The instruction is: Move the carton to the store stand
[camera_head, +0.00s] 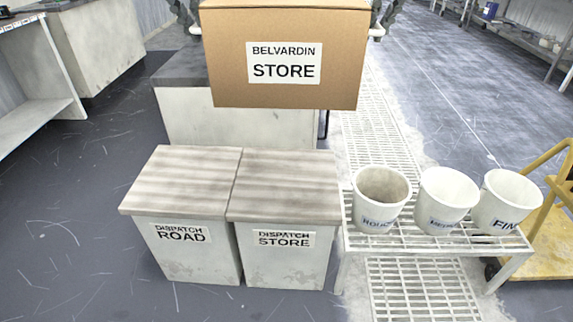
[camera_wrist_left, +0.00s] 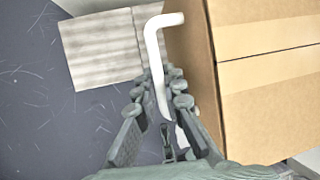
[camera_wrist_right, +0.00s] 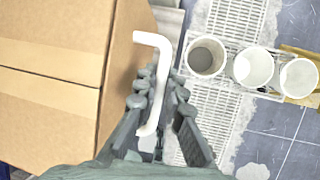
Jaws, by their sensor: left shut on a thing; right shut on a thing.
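The brown carton (camera_head: 284,85), labelled BELVARDIN STORE, hangs level at the top of the head view, with its label facing me. A white handle sticks out from each side. My left gripper (camera_wrist_left: 160,88) is shut on the carton's left handle (camera_wrist_left: 153,50). My right gripper (camera_wrist_right: 153,88) is shut on its right handle (camera_wrist_right: 160,42). The store stand (camera_head: 285,190), labelled DISPATCH STORE, stands nearer to me, below the carton in the picture, with a bare top. The road stand (camera_head: 182,180), labelled DISPATCH ROAD, is directly left of it, also bare.
A dark-topped pale block (camera_head: 185,110) stands behind the stands, partly hidden by the carton. A slatted white rack (camera_head: 420,245) with three labelled white buckets (camera_head: 446,200) is right of the store stand. A yellow cart (camera_head: 550,250) is at far right. Floor at left is clear.

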